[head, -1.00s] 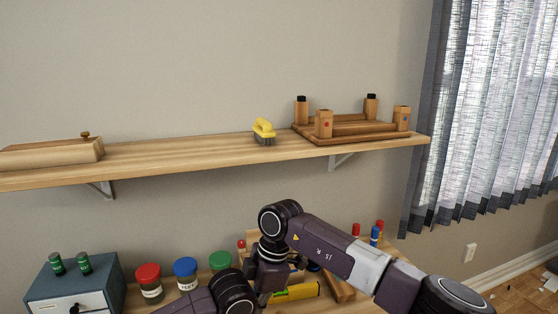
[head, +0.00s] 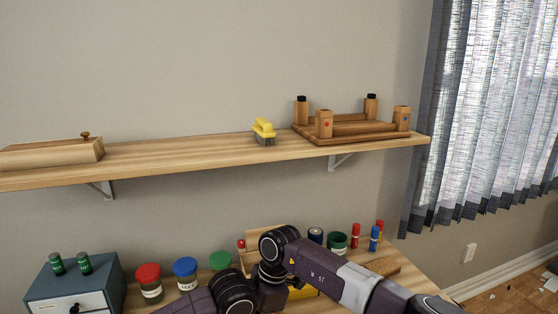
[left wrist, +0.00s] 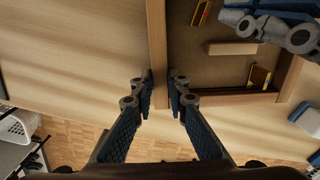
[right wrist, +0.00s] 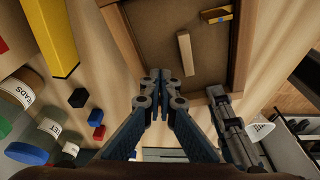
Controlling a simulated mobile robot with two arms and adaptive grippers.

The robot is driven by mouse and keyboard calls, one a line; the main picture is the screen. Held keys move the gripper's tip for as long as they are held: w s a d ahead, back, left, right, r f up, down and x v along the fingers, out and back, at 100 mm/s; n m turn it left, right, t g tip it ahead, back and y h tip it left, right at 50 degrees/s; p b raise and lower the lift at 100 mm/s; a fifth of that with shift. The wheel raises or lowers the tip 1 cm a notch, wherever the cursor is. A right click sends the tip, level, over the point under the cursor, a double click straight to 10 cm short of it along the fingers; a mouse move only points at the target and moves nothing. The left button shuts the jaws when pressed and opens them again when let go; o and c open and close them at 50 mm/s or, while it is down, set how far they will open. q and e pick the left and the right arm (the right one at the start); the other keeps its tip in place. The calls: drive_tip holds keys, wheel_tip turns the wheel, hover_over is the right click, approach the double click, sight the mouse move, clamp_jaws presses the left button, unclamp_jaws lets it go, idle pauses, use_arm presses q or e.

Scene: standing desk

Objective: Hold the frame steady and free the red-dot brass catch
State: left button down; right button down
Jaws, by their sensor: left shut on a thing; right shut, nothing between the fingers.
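The wooden frame (left wrist: 158,50) lies face down on the desk with its dark back panel up. My left gripper (left wrist: 161,88) is shut on one of its side rails. Brass catches show in the left wrist view, one (left wrist: 260,76) near a corner and another (left wrist: 202,12) at the top edge; no dot colour is readable there. In the right wrist view a brass catch (right wrist: 218,14) has a blue mark. My right gripper (right wrist: 162,76) is shut and empty, above the frame near a corner. In the head view my arms hide the frame.
A wooden bar (right wrist: 185,54) lies on the back panel. A blue-grey drawer box (head: 72,287) stands left. A shelf (head: 190,155) spans above the desk.

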drive_tip(key=shift+s+a, duration=0.45)
idle(1.1)
drive_tip(key=shift+s+d, duration=0.2)
drive_tip(key=shift+s, duration=0.4)
idle(0.7)
drive_tip(key=shift+d, duration=0.15)
drive_tip(key=shift+d+r, duration=0.1)
drive_tip(key=shift+d, duration=0.15)
wheel_tip(320, 180, up, 6)
drive_tip(key=shift+f, duration=0.1)
idle(0.4)
